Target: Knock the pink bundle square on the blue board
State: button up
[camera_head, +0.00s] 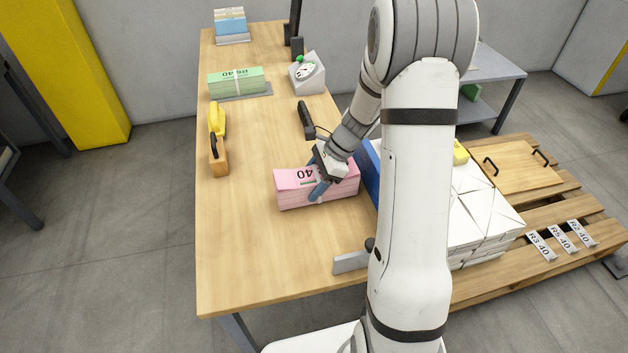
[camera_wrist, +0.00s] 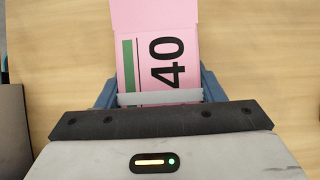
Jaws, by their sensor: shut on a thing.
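The pink bundle (camera_head: 296,190) lies on the wooden table near its right side, with a label reading 40 on top. My gripper (camera_head: 322,186) is shut on the pink bundle, its blue fingers on either side of it. In the wrist view the pink bundle (camera_wrist: 168,60) runs between the blue fingers, with a pale band across it close to my gripper (camera_wrist: 158,90). The blue board (camera_head: 369,172) stands at the table's right edge, just right of the bundle and mostly hidden behind my arm. I cannot tell whether the bundle touches it.
A green bundle (camera_head: 236,80) lies farther back, near a dial scale (camera_head: 307,72). A yellow-handled tool (camera_head: 217,120) and a wooden block (camera_head: 218,160) lie left. A grey metal stop (camera_head: 350,262) is at the front right. The table's front left is clear. White stacks (camera_head: 478,215) sit on a pallet beyond.

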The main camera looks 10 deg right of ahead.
jog(key=shift+r+p, duration=2.7)
jog(key=shift+r, duration=0.4)
